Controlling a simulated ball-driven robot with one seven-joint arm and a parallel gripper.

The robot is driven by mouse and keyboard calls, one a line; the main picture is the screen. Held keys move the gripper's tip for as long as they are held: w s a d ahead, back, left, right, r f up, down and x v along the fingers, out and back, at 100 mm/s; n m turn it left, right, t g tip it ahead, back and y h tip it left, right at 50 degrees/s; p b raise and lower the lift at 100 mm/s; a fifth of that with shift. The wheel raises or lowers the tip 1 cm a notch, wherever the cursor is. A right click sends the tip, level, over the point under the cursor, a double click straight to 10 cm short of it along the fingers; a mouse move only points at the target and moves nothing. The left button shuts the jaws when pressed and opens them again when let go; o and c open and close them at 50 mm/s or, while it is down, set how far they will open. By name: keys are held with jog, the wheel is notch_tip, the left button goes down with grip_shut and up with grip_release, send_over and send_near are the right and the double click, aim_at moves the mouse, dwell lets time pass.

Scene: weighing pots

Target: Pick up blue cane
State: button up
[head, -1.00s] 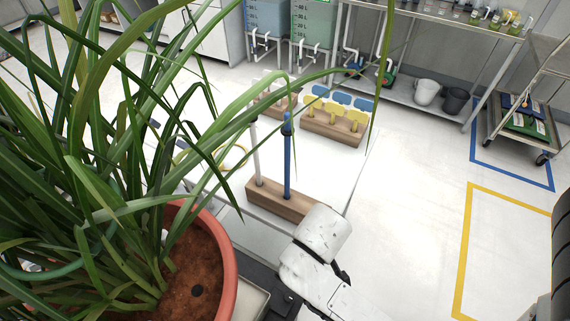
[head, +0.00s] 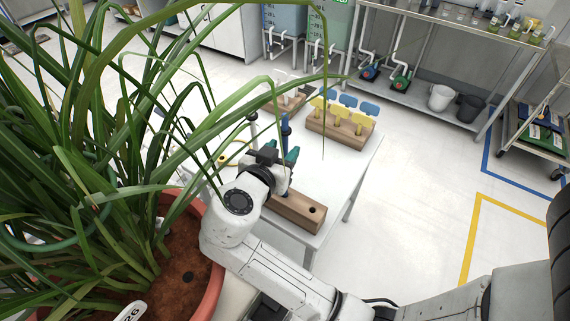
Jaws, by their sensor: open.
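The blue cane (head: 284,126) stands upright in the wooden block (head: 299,212) near the front of the white table. Its upper end rises above my gripper, and the middle is partly hidden by it. My gripper (head: 281,157) is open at the cane, with a teal-tipped finger just right of it. The cane appears to be between the fingers, but contact cannot be told. A pale cane with a dark top (head: 253,118) stands to the left, its lower part hidden behind my arm.
A wooden block with yellow and blue tags (head: 343,138) stands behind on the white table (head: 345,178). A smaller block (head: 291,103) is left of it. A large potted plant (head: 175,262) fills the left, its leaves crossing the view.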

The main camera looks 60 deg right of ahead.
aim_at(284, 147)
jog(key=shift+w+f+p+x, duration=0.15)
jog(key=shift+p+x, duration=0.25)
jog(key=shift+x, duration=1.1)
jog(key=shift+w+f+p+x, duration=0.15)
jog(key=shift+p+x, duration=0.25)
jog(key=shift+x, duration=1.1)
jog(key=shift+a, duration=0.2)
grip_shut()
